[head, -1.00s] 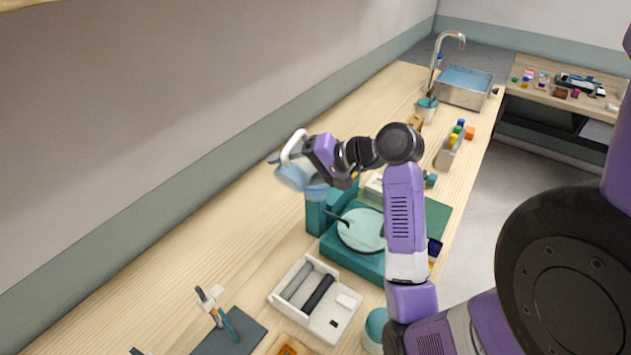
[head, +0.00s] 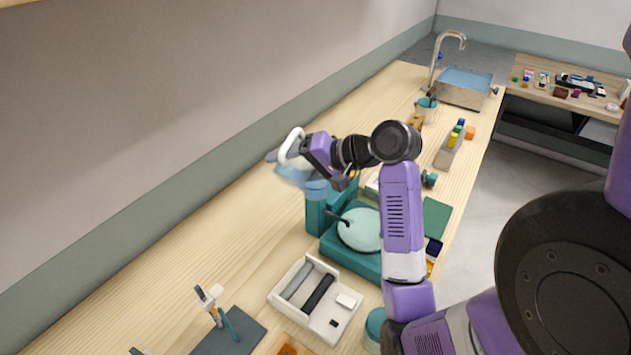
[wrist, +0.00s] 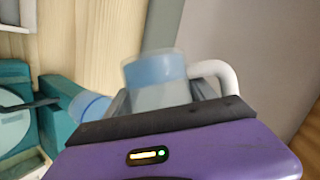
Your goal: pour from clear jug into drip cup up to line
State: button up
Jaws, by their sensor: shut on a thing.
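The clear jug (head: 291,174) with a white handle (head: 291,146) and blue liquid is tilted, its body towards the drip cup. My gripper (head: 303,151) is shut on the jug and holds it above the counter. In the wrist view the jug (wrist: 155,72) stands out beyond my gripper, its handle (wrist: 222,72) to the right. The drip cup (head: 316,189), bluish, is at the teal stand (head: 316,215), just below and right of the jug. It also shows in the wrist view (wrist: 88,106), lower left of the jug. I cannot make out a stream or the fill line.
The teal base with a pale round plate (head: 360,230) is right of the cup. A white tray (head: 333,318) with rods is in front, and a tool stand (head: 226,330) at front left. The counter (head: 235,225) left of the cup is clear.

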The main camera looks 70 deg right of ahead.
jog(key=shift+w+d+f+n+g+h+b, duration=0.15)
jog(key=shift+d+n+h+b, duration=0.1)
jog(key=shift+n+h, duration=0.2)
jog(key=shift+w+d+f+n+g+h+b, duration=0.15)
jog(key=shift+d+n+h, duration=0.1)
jog(key=shift+n+h, duration=0.15)
jog(key=shift+s+d+f+n+h+b, duration=0.1)
jog(key=shift+d+f+n+h+b, duration=0.2)
jog(key=shift+n+h+b, duration=0.35)
jog(key=shift+s+d+f+n+g+h+b, duration=0.15)
jog(key=shift+d+n+h+b, duration=0.2)
jog(key=shift+n+h+b, duration=0.2)
jog(key=shift+s+d+r+n+g+h+b, duration=0.15)
jog(key=shift+d+n+h+b, duration=0.15)
jog(key=shift+n+h+b, duration=0.25)
jog(key=shift+d+r+h, duration=0.1)
jog(key=shift+d+h, duration=0.1)
jog(key=shift+h, duration=0.1)
